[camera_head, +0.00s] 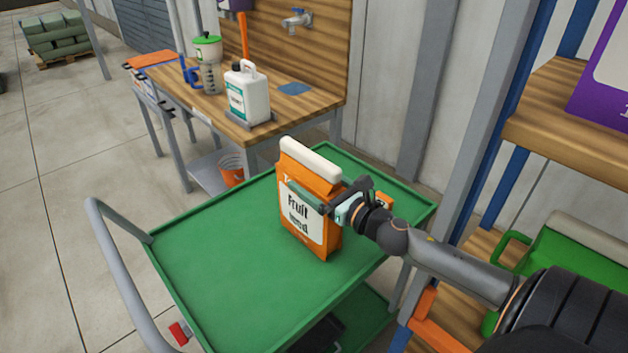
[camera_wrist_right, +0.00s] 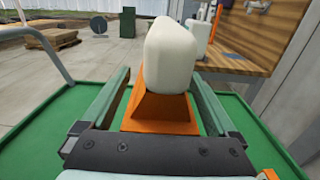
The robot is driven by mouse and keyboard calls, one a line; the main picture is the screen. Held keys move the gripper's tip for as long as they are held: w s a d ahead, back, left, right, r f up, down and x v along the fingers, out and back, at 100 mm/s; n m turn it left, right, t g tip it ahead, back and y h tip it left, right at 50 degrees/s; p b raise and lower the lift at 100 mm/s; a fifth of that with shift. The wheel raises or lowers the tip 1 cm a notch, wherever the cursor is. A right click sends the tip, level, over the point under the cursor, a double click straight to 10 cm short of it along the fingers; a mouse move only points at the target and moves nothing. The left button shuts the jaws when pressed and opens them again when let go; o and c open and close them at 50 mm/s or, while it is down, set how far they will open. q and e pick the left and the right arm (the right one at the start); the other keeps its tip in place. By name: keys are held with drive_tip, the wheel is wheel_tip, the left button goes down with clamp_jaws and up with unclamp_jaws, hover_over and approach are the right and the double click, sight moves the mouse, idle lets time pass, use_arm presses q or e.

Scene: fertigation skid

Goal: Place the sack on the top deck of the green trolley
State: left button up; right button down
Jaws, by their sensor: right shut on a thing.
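The orange sack (camera_head: 308,212) has a white label reading "Fruit" and a white rolled top. It is upright, a little tilted, over the top deck of the green trolley (camera_head: 215,265). I cannot tell whether its base touches the deck. My right gripper (camera_head: 320,193) is shut on the sack near its upper part, coming in from the right. In the right wrist view the sack (camera_wrist_right: 168,60) is between the two fingers, with the green deck (camera_wrist_right: 55,140) below and around it. My left gripper is not in view.
A wooden bench (camera_head: 190,88) with a white jug (camera_head: 247,95) and a green-lidded bottle (camera_head: 208,65) stands behind the trolley. A shelf rack (camera_head: 560,120) stands at the right, near my arm. The deck's left and front are clear. The trolley handle (camera_head: 120,270) rises at left.

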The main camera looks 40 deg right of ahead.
unclamp_jaws()
drive_tip(key=shift+f, duration=0.1)
drive_tip(key=shift+r, duration=0.2)
drive_tip(key=shift+s+f, duration=0.15)
drive_tip(key=shift+s, duration=0.45)
drive_tip(key=s+b, duration=0.1)
drive_tip(key=s, duration=0.9)
drive_tip(key=shift+s+d, duration=0.4)
drive_tip(key=shift+d, duration=0.05)
